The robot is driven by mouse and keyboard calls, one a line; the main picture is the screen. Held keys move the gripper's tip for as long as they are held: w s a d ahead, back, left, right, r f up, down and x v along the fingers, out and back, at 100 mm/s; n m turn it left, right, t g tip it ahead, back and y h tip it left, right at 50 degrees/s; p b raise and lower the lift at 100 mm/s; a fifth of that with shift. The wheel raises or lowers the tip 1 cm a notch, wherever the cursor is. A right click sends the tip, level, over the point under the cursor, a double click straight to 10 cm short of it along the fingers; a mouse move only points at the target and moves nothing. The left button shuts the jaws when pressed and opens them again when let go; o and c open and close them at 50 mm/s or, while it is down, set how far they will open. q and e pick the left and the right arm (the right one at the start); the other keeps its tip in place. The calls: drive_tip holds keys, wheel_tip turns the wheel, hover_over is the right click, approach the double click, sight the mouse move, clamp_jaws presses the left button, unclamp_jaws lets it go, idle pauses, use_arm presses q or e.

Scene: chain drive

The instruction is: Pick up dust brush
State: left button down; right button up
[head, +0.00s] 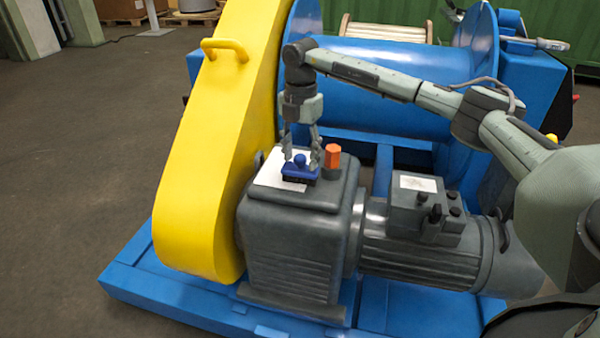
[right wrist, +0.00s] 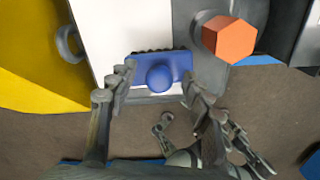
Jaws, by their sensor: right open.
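The dust brush (head: 300,170) is a small blue block with a round blue knob and dark bristles. It rests on a white sheet (head: 268,180) on top of the grey gearbox. My right gripper (head: 301,161) points down over the brush, with one finger on each side of its knob. In the right wrist view the brush (right wrist: 160,76) lies between the open fingertips of the right gripper (right wrist: 160,80). I cannot tell whether the fingers touch it.
An orange hexagonal plug (head: 332,156) stands close to the right of the brush. The yellow chain guard (head: 205,150) rises at the left of the gearbox (head: 290,245). A grey motor (head: 425,250) adjoins it at right. A blue drum (head: 390,80) lies behind.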

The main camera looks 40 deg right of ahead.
sight(300, 155)
drive_tip(key=shift+f, duration=0.4)
use_arm(q)
drive_tip(key=shift+w+d, duration=0.1)
drive_tip(key=shift+d, duration=0.05)
use_arm(e)
clamp_jaws()
drive_tip(key=shift+r, duration=0.15)
wheel_tip(300, 155, up, 4)
drive_tip(key=shift+r, duration=0.1)
use_arm(q)
drive_tip(key=shift+s+a+f+g, duration=0.35)
drive_tip(key=shift+s+a+g, duration=0.05)
drive_tip(key=shift+s+a, duration=0.4)
use_arm(e)
drive_tip(key=s+a+r, duration=0.6)
drive_tip(key=s, duration=0.3)
drive_tip(key=shift+s+a+r, duration=0.25)
drive_tip(key=shift+s+r, duration=0.05)
drive_tip(key=shift+s, duration=0.05)
